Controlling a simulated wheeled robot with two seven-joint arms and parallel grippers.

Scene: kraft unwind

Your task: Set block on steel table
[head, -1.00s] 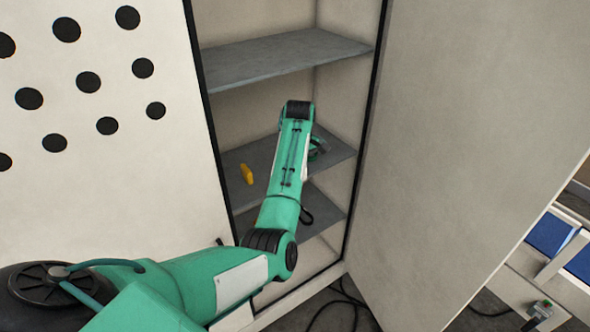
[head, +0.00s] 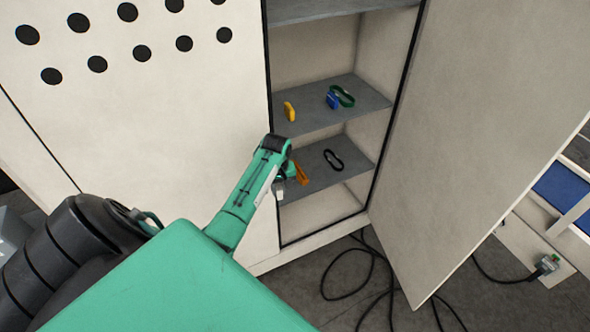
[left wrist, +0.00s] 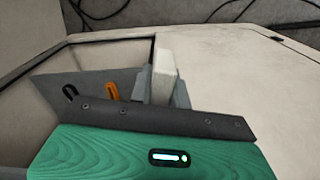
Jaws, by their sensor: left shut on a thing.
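My left gripper (head: 284,180) is at the front of the open cabinet, near its left door edge and the lower shelf. In the left wrist view, my left gripper (left wrist: 163,90) is shut on a pale, whitish block (left wrist: 166,68), which stands up between the grey fingers. In the head view only a small pale bit shows at the fingers. My right gripper is not in view. I cannot make out a steel table for sure in these views.
The middle shelf (head: 318,117) bears a yellow object (head: 289,111), a blue object (head: 333,100) and a green ring (head: 344,96). The lower shelf (head: 345,182) bears an orange object (head: 301,173) and a black ring (head: 334,160). An open door (head: 480,130) stands right; black cables (head: 375,262) lie on the floor.

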